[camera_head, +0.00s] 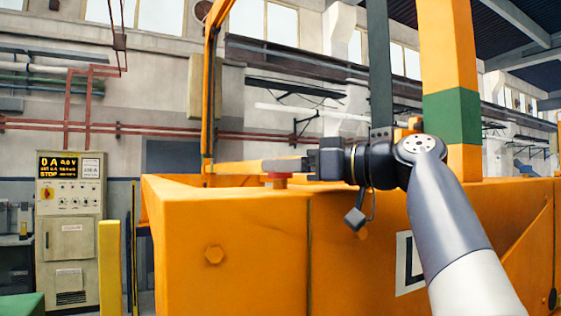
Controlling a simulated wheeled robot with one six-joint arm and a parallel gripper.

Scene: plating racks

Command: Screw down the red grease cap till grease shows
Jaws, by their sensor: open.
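The red grease cap (276,181) shows as a small red piece on the top edge of the orange housing (230,235). My gripper (292,165) comes in from the right, level, and its end is just above and beside the cap in the picture. It is open. Its fingers are small here and blend with an orange bar behind them, so I cannot tell whether they touch the cap. The cap's upper part is partly hidden. No grease can be made out.
An orange post with a green band (452,118) rises behind my arm. A thin orange upright (209,100) stands to the left. A control cabinet (70,230) and a yellow post (110,266) stand at the left. Open air lies above the housing's left part.

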